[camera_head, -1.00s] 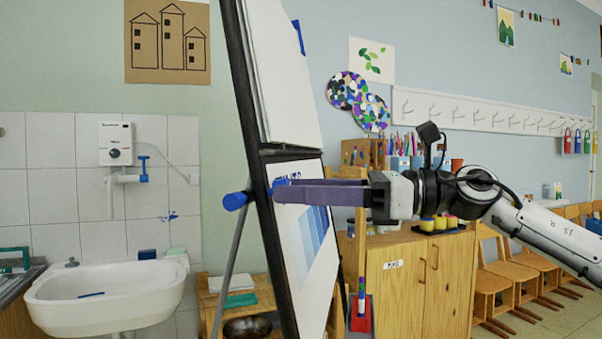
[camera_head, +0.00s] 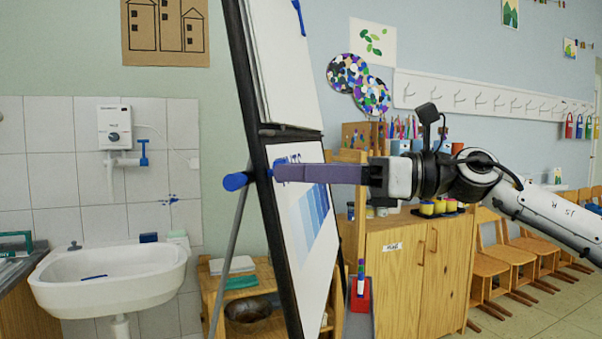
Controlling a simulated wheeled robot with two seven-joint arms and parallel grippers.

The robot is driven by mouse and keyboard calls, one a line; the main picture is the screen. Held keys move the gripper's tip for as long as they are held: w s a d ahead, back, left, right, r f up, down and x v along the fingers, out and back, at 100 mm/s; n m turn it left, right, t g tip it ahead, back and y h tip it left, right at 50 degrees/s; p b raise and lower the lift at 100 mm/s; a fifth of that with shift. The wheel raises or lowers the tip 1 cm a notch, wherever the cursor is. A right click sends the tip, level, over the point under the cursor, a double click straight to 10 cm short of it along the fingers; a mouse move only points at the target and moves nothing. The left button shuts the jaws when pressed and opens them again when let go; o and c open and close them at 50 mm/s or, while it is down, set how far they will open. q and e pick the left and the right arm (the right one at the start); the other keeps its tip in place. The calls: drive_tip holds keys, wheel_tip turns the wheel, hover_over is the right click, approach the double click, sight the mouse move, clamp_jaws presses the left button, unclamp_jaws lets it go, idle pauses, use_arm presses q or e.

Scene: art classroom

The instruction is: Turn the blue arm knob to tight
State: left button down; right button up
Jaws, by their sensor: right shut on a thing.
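The easel (camera_head: 261,205) stands mid-view with white sheets on its tilted board. My right gripper (camera_head: 279,173) reaches in from the right, its long purple fingers level across the sheet and their tips at the easel's black frame. The fingers are shut on the blue arm knob (camera_head: 270,173); only a sliver of blue shows at the tips, and the fingers hide the rest. Its turn position cannot be seen. A larger blue round end (camera_head: 235,181) sticks out left of the frame, apart from the fingers. My left gripper is not in view.
A white sink (camera_head: 110,282) is on the left wall. A wooden cabinet (camera_head: 405,290) with paint pots stands behind the easel on the right, with wooden chairs (camera_head: 495,265) beyond. A low wooden shelf (camera_head: 208,295) is behind the easel's leg.

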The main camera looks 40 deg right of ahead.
drive_tip(key=m+h+p, duration=0.1)
drive_tip(key=m+p, duration=0.4)
drive_tip(key=m, duration=0.3)
drive_tip(key=m+h+p, duration=0.2)
drive_tip(key=m+p, duration=0.2)
drive_tip(key=m, duration=0.4)
drive_tip(key=r+m+h+p, duration=0.1)
drive_tip(key=m+p, duration=0.4)
drive_tip(key=m, duration=0.4)
drive_tip(key=shift+s+a+h+p, duration=0.1)
drive_tip(key=shift+a+h+p, duration=0.15)
drive_tip(key=shift+h+p, duration=0.05)
